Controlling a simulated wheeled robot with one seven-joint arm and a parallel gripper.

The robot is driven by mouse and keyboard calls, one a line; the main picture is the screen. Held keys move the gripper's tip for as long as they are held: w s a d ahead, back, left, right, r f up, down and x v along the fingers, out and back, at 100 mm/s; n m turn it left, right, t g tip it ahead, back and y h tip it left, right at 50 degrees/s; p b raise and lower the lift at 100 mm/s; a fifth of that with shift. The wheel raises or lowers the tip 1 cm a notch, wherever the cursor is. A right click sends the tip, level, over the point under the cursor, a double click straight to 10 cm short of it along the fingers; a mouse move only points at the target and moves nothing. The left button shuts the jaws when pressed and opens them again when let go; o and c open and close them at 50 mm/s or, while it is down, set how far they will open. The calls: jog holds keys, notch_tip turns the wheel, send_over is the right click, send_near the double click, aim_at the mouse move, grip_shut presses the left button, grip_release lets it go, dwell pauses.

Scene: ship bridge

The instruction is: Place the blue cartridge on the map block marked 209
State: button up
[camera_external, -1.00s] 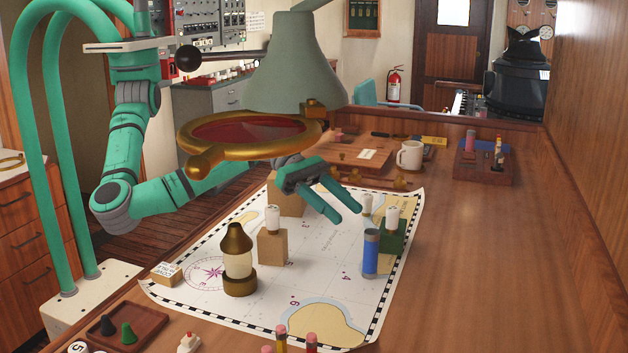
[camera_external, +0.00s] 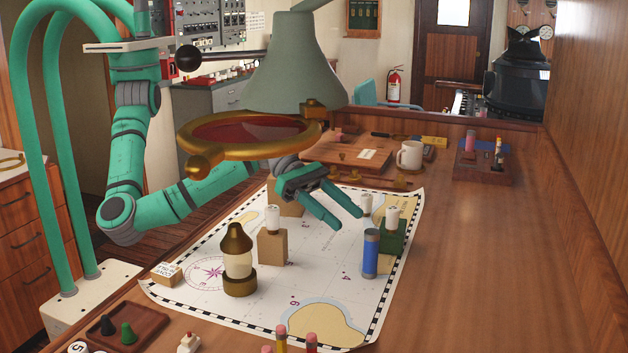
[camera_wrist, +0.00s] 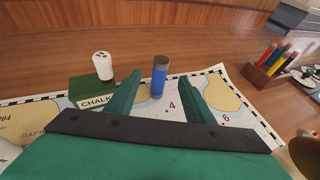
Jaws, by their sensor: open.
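The blue cartridge (camera_external: 371,254), with a dark grey top, stands upright on the map (camera_external: 330,270). A green block marked CHALK (camera_wrist: 92,92) with a white piece on top is next to it. My gripper (camera_external: 350,220) is open and empty over the map, a little above it and to the left of the cartridge in the external view. In the wrist view the cartridge (camera_wrist: 159,77) shows beyond and between the two fingertips, apart from them. Wooden blocks (camera_external: 272,247) with white tops stand on the map. I cannot read a 209 mark on any block.
A brass lantern (camera_external: 238,262) stands on the map left of the wooden block. A brass-rimmed magnifier (camera_external: 250,150) hangs over the left side. Pencils (camera_external: 281,340) stand at the front. A mug (camera_external: 410,156) is behind.

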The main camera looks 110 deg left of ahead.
aim_at(377, 255)
jog(key=f, duration=0.1)
jog(key=w+f, duration=0.1)
jog(key=d+f, duration=0.1)
jog(key=shift+w+d+f, duration=0.1)
jog(key=shift+w+f, duration=0.1)
jog(key=shift+w, duration=0.2)
jog(key=shift+w+d+f, duration=0.15)
jog(key=shift+w, duration=0.1)
jog(key=shift+x, duration=5.2)
jog(key=shift+w+r, duration=0.1)
jog(key=shift+r, duration=0.1)
grip_shut()
